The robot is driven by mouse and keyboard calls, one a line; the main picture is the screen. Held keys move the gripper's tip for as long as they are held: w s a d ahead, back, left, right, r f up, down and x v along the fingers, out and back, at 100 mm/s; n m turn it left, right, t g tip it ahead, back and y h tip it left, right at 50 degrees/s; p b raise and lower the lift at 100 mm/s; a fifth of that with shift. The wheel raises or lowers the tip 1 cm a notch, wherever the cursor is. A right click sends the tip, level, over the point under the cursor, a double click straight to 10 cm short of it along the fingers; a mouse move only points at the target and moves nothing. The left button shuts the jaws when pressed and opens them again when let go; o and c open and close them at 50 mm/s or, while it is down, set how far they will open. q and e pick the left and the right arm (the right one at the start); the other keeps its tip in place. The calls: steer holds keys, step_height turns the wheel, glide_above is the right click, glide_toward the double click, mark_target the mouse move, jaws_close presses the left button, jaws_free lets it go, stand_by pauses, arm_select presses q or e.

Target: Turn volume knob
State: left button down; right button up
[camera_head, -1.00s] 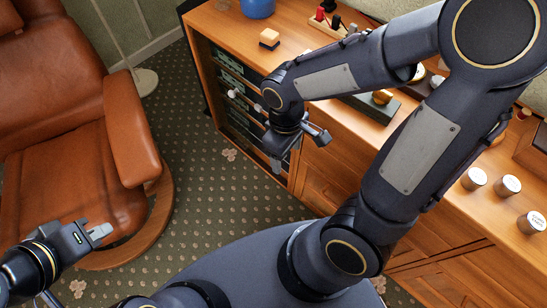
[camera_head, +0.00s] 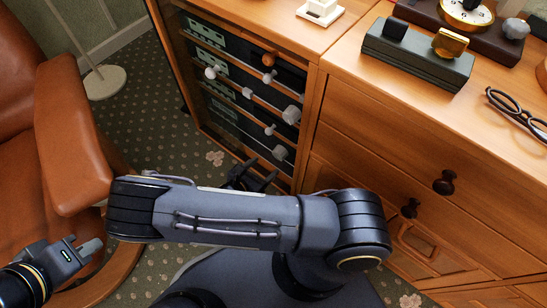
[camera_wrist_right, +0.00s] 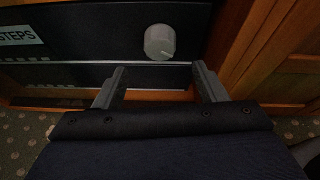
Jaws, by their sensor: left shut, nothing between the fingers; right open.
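Several pale knobs stick out from the stacked dark units in the open cabinet bay. In the head view they include a large grey knob (camera_head: 291,114) and a low one (camera_head: 280,152). I cannot tell which is the volume knob. My right gripper (camera_head: 256,176) is low in front of the bay, partly hidden by my arm. In the right wrist view, its open, empty fingers (camera_wrist_right: 159,87) point at a dark panel. A ribbed grey knob (camera_wrist_right: 160,42) stands beyond and above the fingertips, apart from them. My left gripper (camera_head: 84,246) is shut and empty at lower left.
A brown leather armchair (camera_head: 67,130) stands at left. A wooden cabinet front (camera_head: 375,140) with dark pulls lies right of the bay. In the right wrist view, a label (camera_wrist_right: 17,38) reading "STEPS" is left of the knob. A wooden upright (camera_wrist_right: 238,45) borders the panel at right.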

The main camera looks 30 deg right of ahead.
mark_target(277, 156)
steer(key=b+x, duration=0.2)
steer(key=x, duration=0.5)
steer(key=shift+f+b, duration=0.1)
steer(key=shift+b, duration=0.3)
steer(key=shift+w+d, duration=0.1)
steer(key=shift+d, duration=0.2)
steer(key=shift+c, duration=0.5)
steer(key=c, duration=0.9)
